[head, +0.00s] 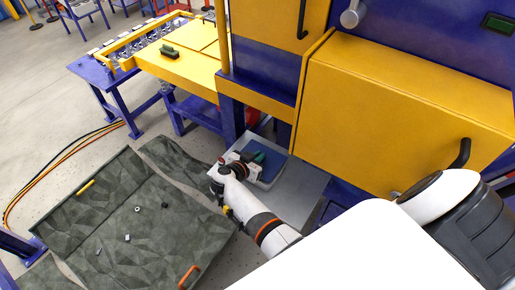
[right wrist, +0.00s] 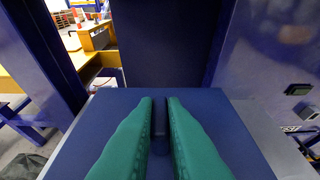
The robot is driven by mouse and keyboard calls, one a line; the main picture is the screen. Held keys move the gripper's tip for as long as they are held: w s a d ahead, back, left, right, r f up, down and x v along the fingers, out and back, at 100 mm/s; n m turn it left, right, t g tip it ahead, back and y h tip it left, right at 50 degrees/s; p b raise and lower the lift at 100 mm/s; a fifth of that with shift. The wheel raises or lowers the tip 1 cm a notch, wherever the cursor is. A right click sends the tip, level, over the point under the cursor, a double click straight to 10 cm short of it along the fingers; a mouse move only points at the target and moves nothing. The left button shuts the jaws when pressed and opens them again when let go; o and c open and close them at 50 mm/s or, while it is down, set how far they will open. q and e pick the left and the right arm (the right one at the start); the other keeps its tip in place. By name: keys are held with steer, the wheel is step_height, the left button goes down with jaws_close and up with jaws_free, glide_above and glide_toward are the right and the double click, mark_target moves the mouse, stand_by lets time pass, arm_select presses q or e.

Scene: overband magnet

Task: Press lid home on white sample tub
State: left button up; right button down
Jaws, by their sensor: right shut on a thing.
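My right gripper (head: 258,158) reaches in under the yellow and purple machine in the head view. In the right wrist view its green fingers (right wrist: 160,112) are shut on a narrow dark blue upright grip on a flat blue lid (right wrist: 100,115). The lid also shows in the head view (head: 274,161), partly covered by my gripper. A pale rim around the blue in the head view looks like the white sample tub (head: 266,185). I cannot tell whether the lid is fully seated or tilted. My left gripper is not in view.
A grey surface (head: 305,185) lies right of the tub. Purple machine posts (head: 231,118) stand close by, and a yellow door (head: 400,110) is above. A dark green patterned mat or bin (head: 150,225) with small parts lies at left. A yellow bench (head: 185,68) stands behind.

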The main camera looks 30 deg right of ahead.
steer(key=shift+f+b, duration=0.4)
steer(key=shift+f, duration=0.3)
steer(key=c, duration=1.4)
jaws_free()
step_height(320, 180, up, 8)
steer(key=p, duration=0.9)
steer(key=shift+r, duration=1.05)
